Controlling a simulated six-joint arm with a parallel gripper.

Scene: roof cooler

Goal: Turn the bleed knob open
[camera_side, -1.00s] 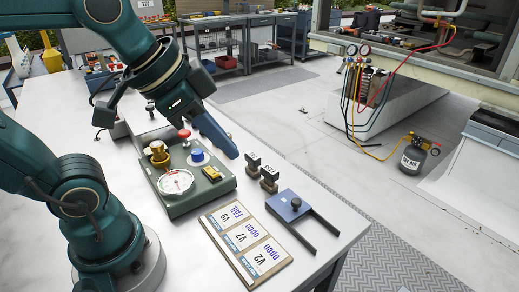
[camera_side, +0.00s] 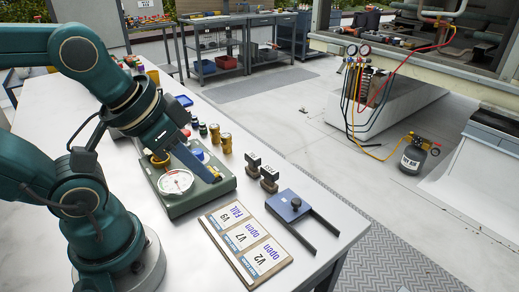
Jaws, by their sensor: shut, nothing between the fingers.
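The green test block (camera_side: 180,207) sits on the bench with a round white-faced gauge (camera_side: 175,181) at its front. A brass fitting (camera_side: 160,157) stands behind the gauge. A red knob (camera_side: 186,132) shows at the back, and a blue knob (camera_side: 207,157) is partly hidden behind my gripper. I cannot tell from markings which one is the bleed knob. My gripper (camera_side: 208,176) is shut and empty, pointing down and right over the block's right part, close to the blue knob. Whether it touches anything is unclear.
Several small fittings (camera_side: 226,143) stand behind the block. The bench's right front corner is clear.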

